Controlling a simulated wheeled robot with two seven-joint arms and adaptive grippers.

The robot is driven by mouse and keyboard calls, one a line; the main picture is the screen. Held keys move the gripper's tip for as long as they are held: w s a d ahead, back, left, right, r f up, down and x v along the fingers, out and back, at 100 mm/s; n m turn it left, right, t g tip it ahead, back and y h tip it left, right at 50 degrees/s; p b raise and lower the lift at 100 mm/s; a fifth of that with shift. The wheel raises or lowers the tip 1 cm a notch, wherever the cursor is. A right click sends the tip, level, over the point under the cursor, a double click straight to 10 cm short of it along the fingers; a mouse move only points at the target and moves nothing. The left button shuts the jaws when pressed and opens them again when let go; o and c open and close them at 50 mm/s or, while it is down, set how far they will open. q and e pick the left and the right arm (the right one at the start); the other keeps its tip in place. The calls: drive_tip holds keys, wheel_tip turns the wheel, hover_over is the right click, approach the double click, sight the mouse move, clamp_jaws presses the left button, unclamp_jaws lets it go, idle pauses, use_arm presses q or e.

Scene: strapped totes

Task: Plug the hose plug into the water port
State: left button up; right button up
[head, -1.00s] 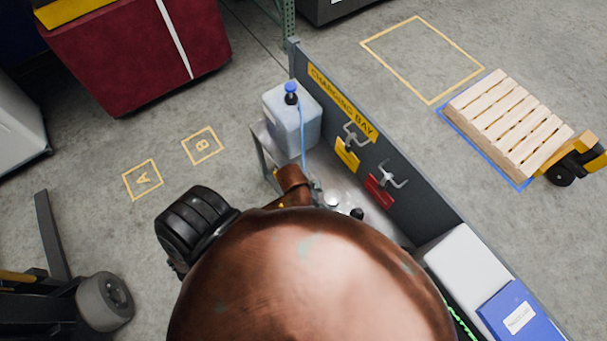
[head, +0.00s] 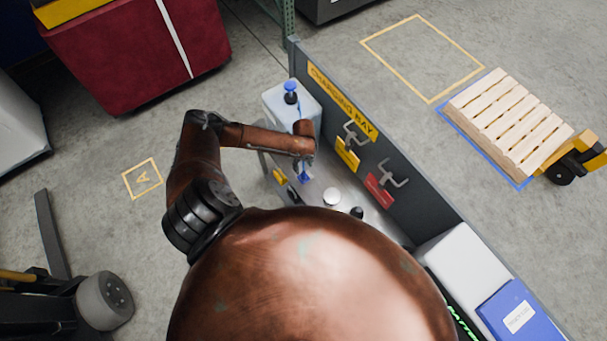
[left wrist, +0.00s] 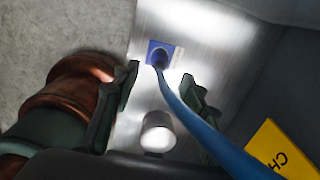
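The blue square water port (left wrist: 176,50) sits on the bright metal top of the bench, seen in the left wrist view. The blue hose (left wrist: 208,134) comes from the lower right, and its plug end (left wrist: 159,59) meets the port's centre. I cannot tell how deep the plug sits. My left gripper (left wrist: 160,74) has its fingers apart on either side of the hose, with clear gaps. In the head view my left arm reaches over the bench and hides most of the hose. My right gripper does not show.
A pale jug (head: 275,98) with a blue cap stands at the bench's far end. A round silver knob (left wrist: 158,132) is near the port, with a black knob (head: 357,213) beyond. The grey charging bay panel (head: 413,203) with yellow and red tags borders the bench.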

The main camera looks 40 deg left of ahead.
sight(304, 172)
use_arm(q)
drive_tip(key=shift+f, duration=0.1)
wheel_tip(304, 172, down, 7)
drive_tip(key=b, duration=0.6)
drive_tip(key=shift+f, duration=0.15)
drive_tip(key=shift+f+b, duration=0.6)
drive_tip(key=shift+f, duration=0.15)
drive_tip(key=shift+p, duration=0.4)
idle(0.4)
clamp_jaws()
idle(0.5)
